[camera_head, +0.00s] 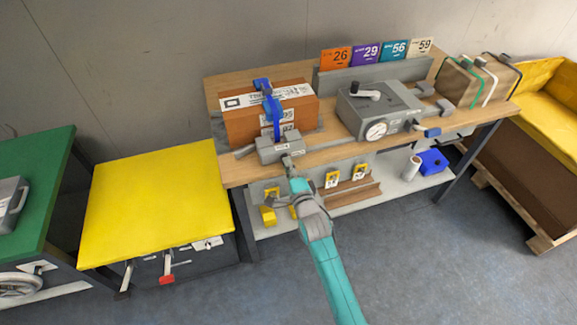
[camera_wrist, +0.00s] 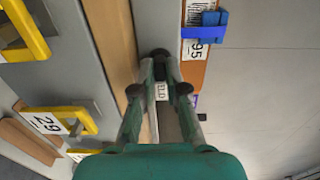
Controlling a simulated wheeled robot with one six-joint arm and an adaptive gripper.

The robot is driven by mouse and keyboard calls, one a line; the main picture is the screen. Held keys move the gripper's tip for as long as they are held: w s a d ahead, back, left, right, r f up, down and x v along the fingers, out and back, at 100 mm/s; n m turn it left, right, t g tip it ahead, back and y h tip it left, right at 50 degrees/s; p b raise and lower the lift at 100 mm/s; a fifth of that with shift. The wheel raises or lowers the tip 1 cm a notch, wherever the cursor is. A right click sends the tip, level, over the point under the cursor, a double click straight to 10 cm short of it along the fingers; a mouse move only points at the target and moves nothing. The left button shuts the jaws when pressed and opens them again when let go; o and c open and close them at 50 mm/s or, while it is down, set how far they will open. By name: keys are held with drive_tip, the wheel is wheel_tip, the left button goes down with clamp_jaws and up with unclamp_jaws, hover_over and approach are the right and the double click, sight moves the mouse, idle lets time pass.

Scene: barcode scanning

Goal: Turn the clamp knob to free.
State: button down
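A grey clamp block (camera_head: 281,148) with small white labels stands at the front edge of the wooden bench, before an orange-brown box (camera_head: 258,127). My gripper (camera_head: 288,162) is at the front of this block. In the wrist view my gripper (camera_wrist: 160,68) has its two fingers on either side of a small dark piece (camera_wrist: 160,54), which looks like the clamp knob. A white label ending in "LD" (camera_wrist: 162,91) shows between the fingers. The fingers are apart, but I cannot tell whether they press on the knob. The knob's setting is hidden.
A grey machine with a dial (camera_head: 376,130) stands to the right. Yellow-handled hangers (camera_head: 331,179) are below the bench edge. A yellow table (camera_head: 150,200) is at left. The floor in front is clear.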

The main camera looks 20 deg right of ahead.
drive_tip(key=shift+n, duration=0.4)
drive_tip(key=shift+f+n, duration=0.1)
drive_tip(key=shift+n, duration=8.6)
drive_tip(key=c, duration=1.5)
unclamp_jaws()
